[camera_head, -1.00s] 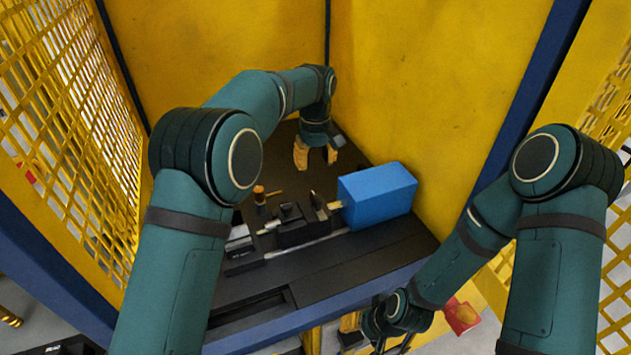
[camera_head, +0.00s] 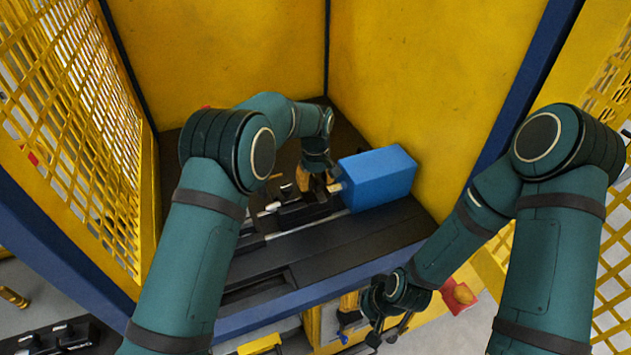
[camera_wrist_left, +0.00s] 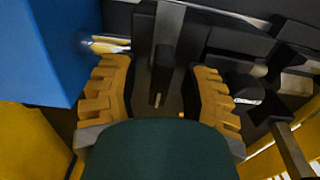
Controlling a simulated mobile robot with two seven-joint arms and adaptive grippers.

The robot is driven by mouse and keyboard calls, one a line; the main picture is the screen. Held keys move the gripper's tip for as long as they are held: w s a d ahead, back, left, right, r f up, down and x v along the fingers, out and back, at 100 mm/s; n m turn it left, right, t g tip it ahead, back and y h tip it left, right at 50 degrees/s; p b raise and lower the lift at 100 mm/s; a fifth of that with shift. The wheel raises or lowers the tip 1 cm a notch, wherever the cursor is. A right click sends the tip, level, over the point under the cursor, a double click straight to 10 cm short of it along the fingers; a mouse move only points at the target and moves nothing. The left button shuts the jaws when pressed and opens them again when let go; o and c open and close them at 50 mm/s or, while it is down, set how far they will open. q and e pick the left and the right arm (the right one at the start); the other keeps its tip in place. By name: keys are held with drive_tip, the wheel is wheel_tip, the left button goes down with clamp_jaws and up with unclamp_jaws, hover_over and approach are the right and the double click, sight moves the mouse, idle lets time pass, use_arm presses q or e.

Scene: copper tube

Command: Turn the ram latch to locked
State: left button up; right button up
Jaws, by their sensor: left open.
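My left gripper (camera_head: 316,182) points down over the black fixture, beside the blue box. Its yellow ribbed fingers are open. In the left wrist view, a narrow black upright lever (camera_wrist_left: 166,50), which looks like the ram latch, stands between the open fingers (camera_wrist_left: 160,88). I see a gap on each side of it, and cannot tell whether the fingers touch it. In the head view the gripper hides most of this lever. A metal rod (camera_wrist_left: 108,44) runs from the blue box. My right gripper (camera_head: 388,330) hangs low outside the bench front; its fingers are unclear.
The blue box (camera_head: 378,178) stands close to the right of my left gripper. The black fixture (camera_head: 293,213) and a rail lie on the dark bench (camera_head: 350,238). Yellow walls (camera_head: 430,80) and mesh panels (camera_head: 75,130) enclose the bench.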

use_arm(q)
drive_tip(key=shift+f, duration=0.2)
clamp_jaws()
